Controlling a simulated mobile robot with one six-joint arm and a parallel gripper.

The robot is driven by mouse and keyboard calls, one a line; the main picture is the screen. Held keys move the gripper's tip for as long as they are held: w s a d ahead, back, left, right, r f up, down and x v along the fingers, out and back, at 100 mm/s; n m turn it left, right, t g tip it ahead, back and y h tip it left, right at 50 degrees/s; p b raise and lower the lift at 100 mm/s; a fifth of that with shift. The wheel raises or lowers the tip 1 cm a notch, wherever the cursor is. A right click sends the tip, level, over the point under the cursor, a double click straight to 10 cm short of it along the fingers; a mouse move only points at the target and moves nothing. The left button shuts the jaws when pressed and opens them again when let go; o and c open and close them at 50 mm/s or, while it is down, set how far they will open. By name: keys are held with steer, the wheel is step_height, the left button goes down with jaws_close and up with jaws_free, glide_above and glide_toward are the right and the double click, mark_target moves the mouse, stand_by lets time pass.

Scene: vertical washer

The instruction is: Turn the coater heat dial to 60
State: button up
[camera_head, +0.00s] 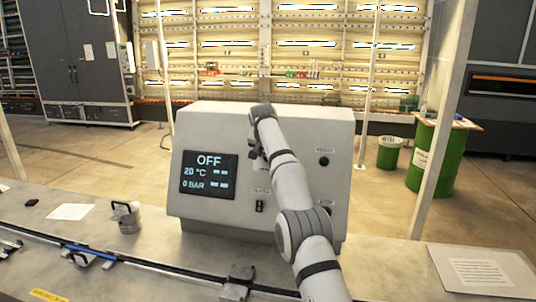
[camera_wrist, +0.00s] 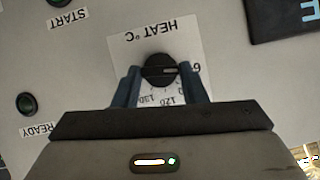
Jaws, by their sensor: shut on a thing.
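The round black heat dial (camera_wrist: 159,67) sits on a white label marked HEAT °C, which appears upside down in the wrist view. My gripper (camera_wrist: 158,73) is shut on the dial, with one blue finger on each side. A pale pointer line on the dial faces right in that view, towards a partly hidden numeral. The marks 120 and 130 show below the dial; the fingers hide other parts of the scale.
The console screen (camera_head: 209,175) reads OFF, 20 °C and 0 BAR. A metal mug (camera_head: 129,220) stands left on the worktop.

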steer(key=o, duration=1)
steer(key=shift+f, duration=0.15)
steer(key=shift+s, duration=0.1)
steer(key=b+v, duration=0.2)
steer(key=v, duration=0.5)
steer(key=shift+s+r, duration=0.2)
steer(key=shift+r, duration=0.15)
